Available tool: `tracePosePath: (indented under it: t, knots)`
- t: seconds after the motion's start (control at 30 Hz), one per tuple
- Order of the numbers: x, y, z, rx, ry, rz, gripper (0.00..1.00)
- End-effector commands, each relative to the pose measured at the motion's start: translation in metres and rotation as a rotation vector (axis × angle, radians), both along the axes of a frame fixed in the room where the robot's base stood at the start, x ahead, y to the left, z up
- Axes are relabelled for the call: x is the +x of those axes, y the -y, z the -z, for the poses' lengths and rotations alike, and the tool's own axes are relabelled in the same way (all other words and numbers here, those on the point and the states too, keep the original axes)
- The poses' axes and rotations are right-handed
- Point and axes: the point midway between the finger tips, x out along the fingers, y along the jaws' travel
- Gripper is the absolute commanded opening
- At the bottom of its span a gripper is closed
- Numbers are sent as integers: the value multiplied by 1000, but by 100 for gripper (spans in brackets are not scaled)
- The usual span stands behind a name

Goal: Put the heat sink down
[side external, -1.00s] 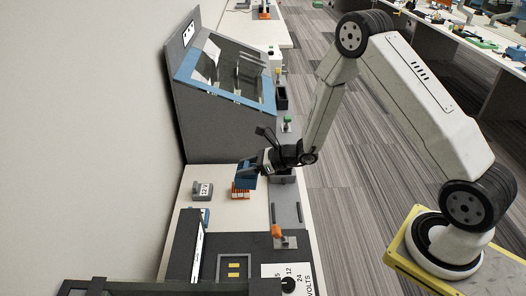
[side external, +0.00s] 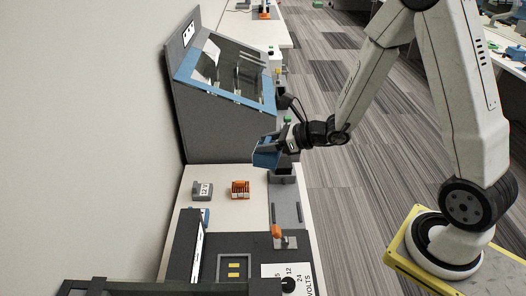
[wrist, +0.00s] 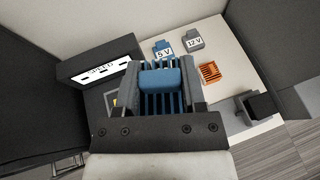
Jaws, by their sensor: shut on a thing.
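The blue finned heat sink (wrist: 171,101) sits between the two grey fingers of my gripper (wrist: 160,76) in the wrist view. My gripper is shut on it. In the side view, my gripper (side external: 270,148) holds the blue heat sink (side external: 264,157) raised in front of the sloped cabinet, clear of the white bench top. An orange finned heat sink (side external: 240,187) lies on the bench, below and left of my gripper. It also shows in the wrist view (wrist: 210,72), right of my fingers.
A grey 12 V block (side external: 202,190) lies left of the orange heat sink. A blue 5 V block (wrist: 163,51) is near it. The sloped cabinet (side external: 225,120) stands behind. A dark panel with an orange lever (side external: 277,231) stands in front. Bare bench lies around the orange heat sink.

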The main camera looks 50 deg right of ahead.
Motion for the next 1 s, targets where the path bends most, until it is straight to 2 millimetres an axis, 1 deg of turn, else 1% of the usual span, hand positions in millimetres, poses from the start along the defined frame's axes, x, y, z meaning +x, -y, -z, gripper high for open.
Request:
tracePosePath:
  t: [0.2,0.37,0.57,0.8,0.9,1.0]
  knots:
    - [1,0,-3,-2,1,6,0]
    - [5,0,-14,-7,2,23,0]
    - [13,1,-39,-16,2,68,0]
    - [19,0,-76,-14,2,142,0]
    - [20,0,-89,-8,2,166,0]
    - [21,0,-97,-5,3,185,0]
